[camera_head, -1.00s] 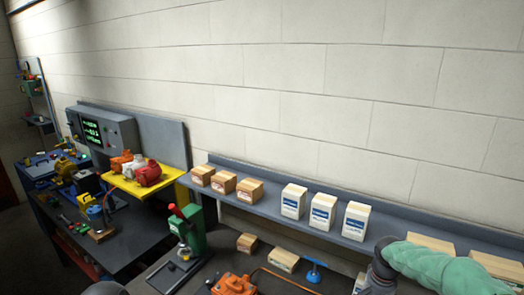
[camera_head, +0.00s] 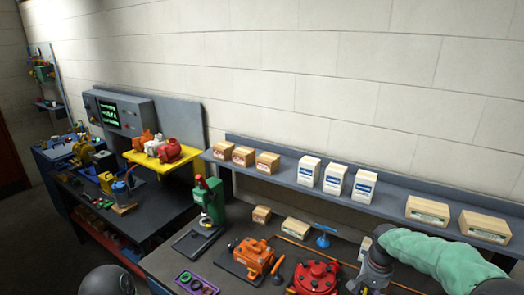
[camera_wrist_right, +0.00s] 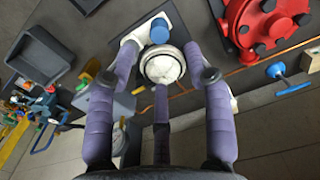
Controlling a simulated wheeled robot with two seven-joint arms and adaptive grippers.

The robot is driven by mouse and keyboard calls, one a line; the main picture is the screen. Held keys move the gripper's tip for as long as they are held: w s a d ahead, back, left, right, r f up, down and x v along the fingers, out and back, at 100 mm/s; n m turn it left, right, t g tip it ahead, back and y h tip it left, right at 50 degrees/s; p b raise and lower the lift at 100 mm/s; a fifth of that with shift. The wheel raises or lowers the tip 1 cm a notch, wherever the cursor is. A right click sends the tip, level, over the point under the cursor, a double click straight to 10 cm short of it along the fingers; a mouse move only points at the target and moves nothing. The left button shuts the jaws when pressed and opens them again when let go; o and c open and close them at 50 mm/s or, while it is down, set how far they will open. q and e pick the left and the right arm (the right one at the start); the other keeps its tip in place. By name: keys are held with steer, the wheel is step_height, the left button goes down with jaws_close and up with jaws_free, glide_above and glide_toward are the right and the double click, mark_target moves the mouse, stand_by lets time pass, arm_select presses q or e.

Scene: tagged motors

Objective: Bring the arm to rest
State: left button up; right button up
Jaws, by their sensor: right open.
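In the head view an orange motor (camera_head: 254,256) and a red motor (camera_head: 315,279) stand on the bench. The red motor also shows in the wrist view (camera_wrist_right: 262,22). My left gripper is not in view.
A grey shelf (camera_head: 390,195) along the wall holds several boxes. A green press (camera_head: 210,203) stands on the bench. A yellow stand (camera_head: 160,163) holds orange, white and red motors. A purple tray (camera_head: 196,284) and a blue T-shaped tool (camera_head: 323,238) lie nearby.

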steer(key=s+a+f+n+y, duration=0.15)
steer(key=s+a+f, duration=0.35)
steer(key=f, duration=0.5)
steer(key=s+a+f+n+y, duration=0.1)
steer(key=s+a+f+y, duration=0.15)
steer(key=a+f, duration=0.65)
steer(key=s+a+f, duration=0.3)
steer(key=s+f, duration=0.2)
steer(key=s, duration=0.4)
steer(key=s+a+f, duration=0.4)
steer(key=s+f, duration=0.1)
steer(key=s, duration=0.4)
arm_select(q)
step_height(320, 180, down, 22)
steer(key=b, duration=2.2)
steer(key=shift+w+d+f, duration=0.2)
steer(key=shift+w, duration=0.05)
arm_select(e)
step_height(320, 180, down, 21)
steer(key=w+a+n, duration=0.1)
steer(key=w, duration=0.1)
